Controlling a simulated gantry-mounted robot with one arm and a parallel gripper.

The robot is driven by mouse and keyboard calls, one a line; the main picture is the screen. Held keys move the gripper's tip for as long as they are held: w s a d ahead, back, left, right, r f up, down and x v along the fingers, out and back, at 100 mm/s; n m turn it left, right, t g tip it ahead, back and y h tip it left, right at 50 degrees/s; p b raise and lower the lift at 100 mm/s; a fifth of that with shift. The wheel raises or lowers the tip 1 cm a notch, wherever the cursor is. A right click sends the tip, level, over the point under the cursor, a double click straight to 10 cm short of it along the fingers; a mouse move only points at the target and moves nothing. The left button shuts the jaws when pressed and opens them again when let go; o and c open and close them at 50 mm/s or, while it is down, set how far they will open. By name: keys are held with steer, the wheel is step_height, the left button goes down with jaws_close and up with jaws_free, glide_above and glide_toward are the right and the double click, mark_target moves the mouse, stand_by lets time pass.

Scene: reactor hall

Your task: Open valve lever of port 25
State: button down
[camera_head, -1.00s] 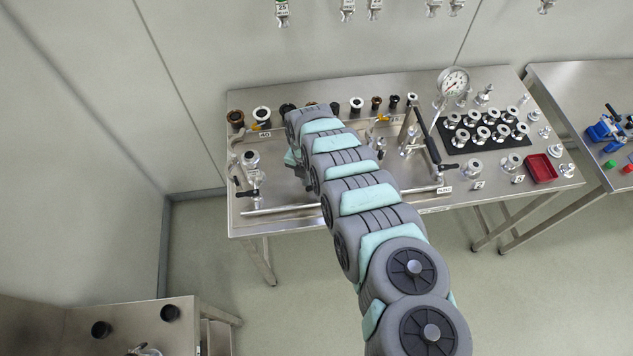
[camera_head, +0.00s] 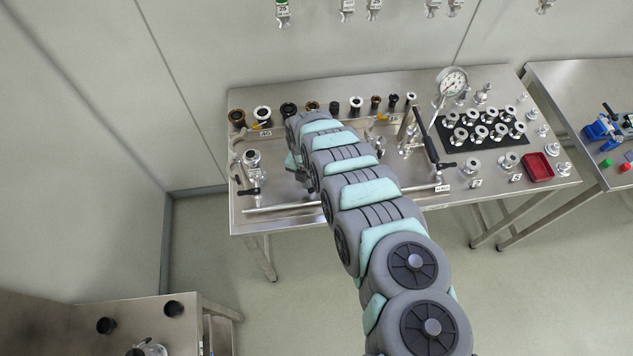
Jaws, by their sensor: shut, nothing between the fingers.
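A metal bench (camera_head: 350,85) carries a row of ports with dark and light round fittings along its back edge. A small label reading 40 (camera_head: 265,134) stands near the left ports. A yellow-handled lever (camera_head: 383,117) shows right of my arm, by a small label too small to read surely. I cannot tell for certain which lever belongs to port 25. My arm reaches from the lower right over the bench and covers its middle.
A pressure gauge (camera_head: 452,81) and a long black-handled lever (camera_head: 429,140) stand right of my arm. A black mat (camera_head: 463,150) with several fittings and a red tray (camera_head: 538,167) lie further right.

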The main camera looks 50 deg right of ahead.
mark_target(311, 192)
steer(key=shift+s+a+r+p, duration=0.15)
steer(key=shift+s+a+p, duration=0.1)
steer(key=shift+s+p, duration=0.45)
steer(key=shift+a, duration=0.1)
steer(key=shift+s+p, duration=0.35)
steer(key=shift+p, duration=0.25)
steer(key=shift+s+a, duration=0.15)
steer(key=shift+s, duration=0.25)
